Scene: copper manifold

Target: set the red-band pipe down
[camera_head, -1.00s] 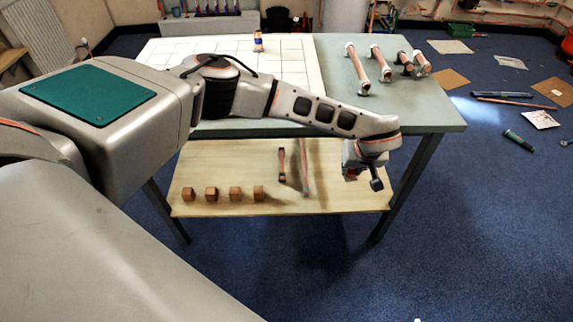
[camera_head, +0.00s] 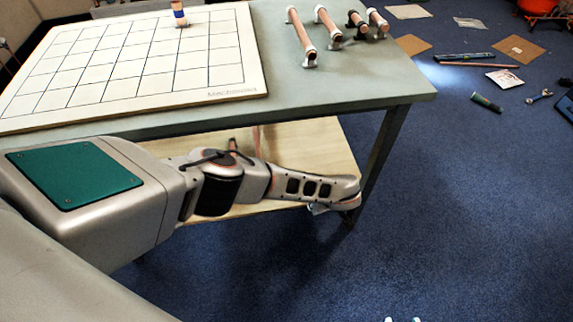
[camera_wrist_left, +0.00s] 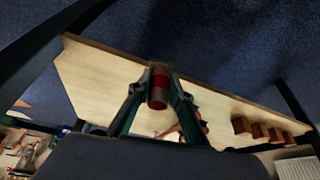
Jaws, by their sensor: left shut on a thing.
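My left gripper (camera_wrist_left: 158,98) is shut on the red-band pipe (camera_wrist_left: 158,89), a short piece with a broad red band, between its fingertips in the left wrist view. Behind them lies the pale wooden lower shelf (camera_wrist_left: 100,88) of the table; I cannot tell whether the pipe touches it. In the head view my left arm reaches below the tabletop to the shelf's right end (camera_head: 325,150). There the gripper is mostly hidden under its own wrist, and the pipe does not show.
Several wooden blocks (camera_wrist_left: 262,131) stand along the shelf. Above is the tabletop (camera_head: 350,85), with a white gridded board (camera_head: 215,70), a blue-banded upright piece (camera_head: 179,14) and several copper pipes (camera_head: 302,35) on supports. A table leg (camera_head: 385,150) stands near my left wrist.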

